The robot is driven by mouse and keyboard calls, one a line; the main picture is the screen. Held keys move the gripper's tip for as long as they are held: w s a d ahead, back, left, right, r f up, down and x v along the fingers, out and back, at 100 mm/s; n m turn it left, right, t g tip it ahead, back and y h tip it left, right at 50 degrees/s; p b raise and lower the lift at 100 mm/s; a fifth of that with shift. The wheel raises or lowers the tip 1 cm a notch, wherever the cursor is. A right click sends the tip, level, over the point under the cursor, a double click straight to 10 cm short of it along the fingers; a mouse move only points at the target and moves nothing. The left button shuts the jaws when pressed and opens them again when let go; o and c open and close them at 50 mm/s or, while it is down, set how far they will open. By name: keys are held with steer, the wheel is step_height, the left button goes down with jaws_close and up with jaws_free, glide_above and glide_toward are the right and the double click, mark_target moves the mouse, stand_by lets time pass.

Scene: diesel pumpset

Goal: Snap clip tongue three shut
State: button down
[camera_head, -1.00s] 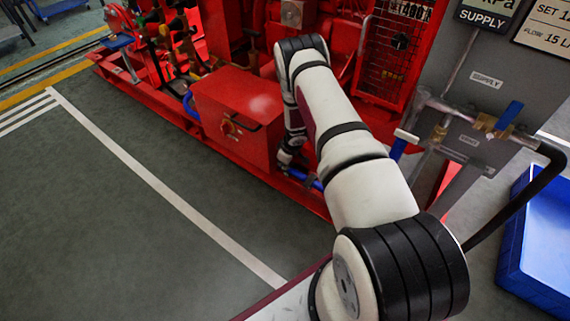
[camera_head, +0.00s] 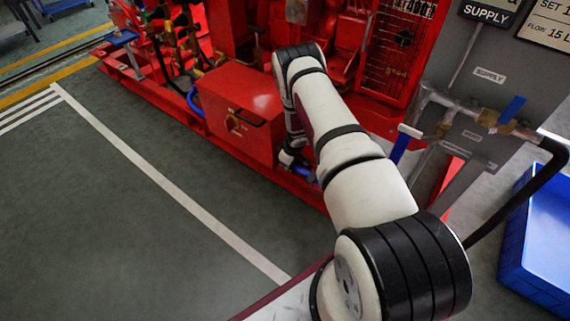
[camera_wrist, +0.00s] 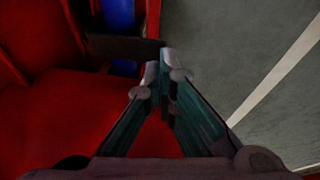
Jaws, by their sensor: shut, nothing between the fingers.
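My gripper (camera_wrist: 158,74) is shut and empty in the wrist view, its fingertips together beside the end of a dark flat bar (camera_wrist: 112,48). I cannot tell whether the tips touch this bar, or whether it is a clip tongue. In the head view my gripper is mostly hidden by my arm, low at the right side of the red box (camera_head: 238,105). I cannot make out any numbered clip tongue in either view.
A blue pipe or hose (camera_wrist: 117,18) passes by the dark bar. The red pumpset base rail (camera_head: 170,118) runs along the box. A grey supply panel (camera_head: 470,90) with pipes and a blue tray (camera_head: 540,245) stand at the right. Grey floor (camera_head: 90,220) at left is clear.

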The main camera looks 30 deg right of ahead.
steer(key=shift+w+d+r, duration=0.25)
steer(key=shift+d+r, duration=0.1)
steer(key=shift+d, duration=0.35)
steer(key=shift+r, duration=0.1)
steer(key=shift+r+p, duration=0.25)
steer(key=shift+p, duration=0.1)
steer(key=p+v, duration=0.1)
steer(key=v, duration=0.1)
steer(key=w+p+v, duration=0.1)
steer(key=p+v, duration=0.1)
steer(key=shift+s+a+r, duration=0.15)
steer(key=shift+r, duration=0.4)
steer(key=s+a+r+p, duration=0.2)
steer(key=s+r+p, duration=0.1)
steer(key=r, duration=0.4)
steer(key=shift+s+a, duration=0.2)
steer(key=shift+s, duration=0.15)
